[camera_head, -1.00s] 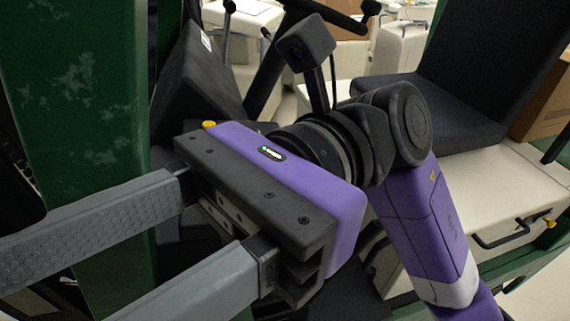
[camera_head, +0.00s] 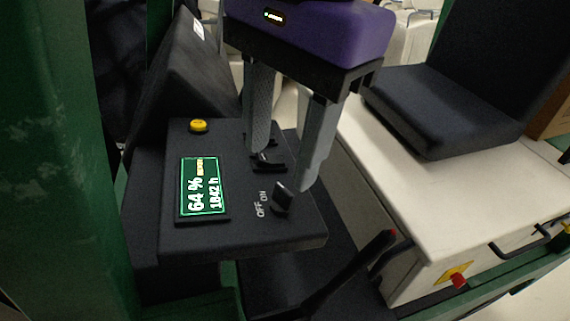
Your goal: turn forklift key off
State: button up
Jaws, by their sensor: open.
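The forklift key (camera_head: 282,197) is a small black knob on the dark control panel (camera_head: 180,242), beside the white OFF and ON labels (camera_head: 263,203). It appears turned toward the ON side, though its exact angle is hard to tell. My gripper (camera_head: 282,168) points down over the panel with its two grey fingers apart and nothing between them. The right fingertip is close to the key, just above and right of it. The left finger is near a black lever (camera_head: 268,160) behind the key. I cannot tell whether either finger touches anything.
A lit display (camera_head: 203,187) reads 64 % and 1842 h. A yellow button (camera_head: 199,126) sits behind it. A black seat (camera_head: 445,110) on a cream base is at right. A black lever with a red tip (camera_head: 355,262) rises in front. A green post stands at left.

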aim_at(284, 189)
jog(key=shift+w+d+r, duration=0.15)
jog(key=shift+w+d, duration=0.15)
jog(key=shift+w, duration=0.25)
jog(key=shift+w+d+h, duration=0.1)
jog(key=shift+w+h, duration=0.1)
jog(key=shift+h, duration=0.1)
jog(key=f, duration=0.7)
jog(key=shift+w+a+f+p, duration=0.25)
jog(key=shift+a+f+p, duration=0.05)
jog(key=shift+p, duration=0.1)
jog(key=shift+c, duration=0.4)
grip_shut()
